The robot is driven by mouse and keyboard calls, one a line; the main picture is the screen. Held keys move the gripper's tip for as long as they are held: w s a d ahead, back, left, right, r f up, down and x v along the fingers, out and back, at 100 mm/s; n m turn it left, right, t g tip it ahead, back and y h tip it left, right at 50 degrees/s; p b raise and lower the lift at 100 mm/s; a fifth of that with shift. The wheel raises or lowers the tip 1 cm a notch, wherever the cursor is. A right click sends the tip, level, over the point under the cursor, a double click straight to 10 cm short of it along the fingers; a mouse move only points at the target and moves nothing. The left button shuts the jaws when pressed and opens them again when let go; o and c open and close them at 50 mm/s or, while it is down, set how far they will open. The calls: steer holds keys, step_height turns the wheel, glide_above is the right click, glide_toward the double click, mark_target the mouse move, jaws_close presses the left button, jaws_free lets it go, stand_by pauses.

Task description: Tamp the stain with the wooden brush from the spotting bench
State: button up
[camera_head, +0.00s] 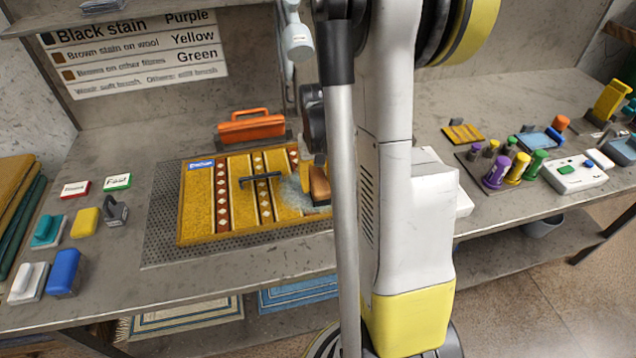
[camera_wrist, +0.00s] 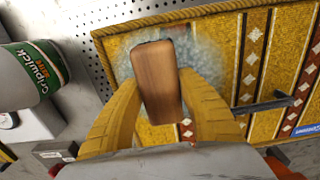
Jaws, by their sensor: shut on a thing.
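My gripper (camera_wrist: 160,85) has its two yellow fingers shut on the sides of the wooden brush (camera_wrist: 159,84), a brown block seen from above in the wrist view. In the head view the brush (camera_head: 319,184) is partly hidden by the machine in front. The brush is over the yellow patterned rug (camera_head: 210,222). A pale, foamy patch (camera_wrist: 203,55) on the rug surrounds the brush; it also shows in the head view (camera_head: 291,197). The brush's underside is hidden, so I cannot tell whether it touches the rug. Any stain beneath is covered.
A dark bar (camera_head: 262,178) stands on the rug. Colored bottles (camera_head: 517,168) stand at right.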

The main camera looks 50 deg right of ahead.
steer(key=shift+f+b, duration=0.45)
steer(key=shift+f, duration=0.05)
stand_by(0.8)
steer(key=shift+r+p, duration=0.4)
steer(key=shift+r, duration=0.25)
steer(key=shift+c, duration=0.6)
steer(key=shift+f+b, duration=0.6)
steer(key=shift+f, duration=0.05)
stand_by(0.4)
stand_by(0.3)
steer(key=shift+r+p, duration=0.45)
steer(key=shift+r, duration=0.15)
steer(key=shift+f+b, duration=0.6)
steer(key=shift+b, duration=0.05)
stand_by(0.8)
